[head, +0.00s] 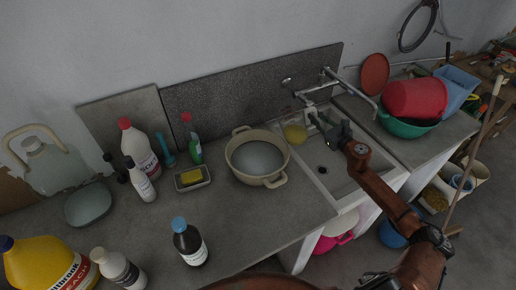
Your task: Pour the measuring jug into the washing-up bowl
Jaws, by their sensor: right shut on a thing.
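My right gripper (316,119) reaches in from the lower right over the sink. It is shut on a small, pale measuring jug (295,134) with yellowish contents, at the sink's left edge. The gripper partly hides the jug, and I cannot tell its exact tilt or whether it touches anything below. The washing-up bowl (244,146) looks like the beige, two-handled round vessel on the worktop, just left of the jug. Its inside looks greyish, perhaps with water. My left gripper is not in view.
Left of the bowl are a sponge tray (193,186), a green bottle (194,150) and white bottles (138,148). A dark blue-capped bottle (190,245) stands in front. The tap (333,78) rises behind the sink. A red tub (414,97) sits at right. The worktop before the bowl is clear.

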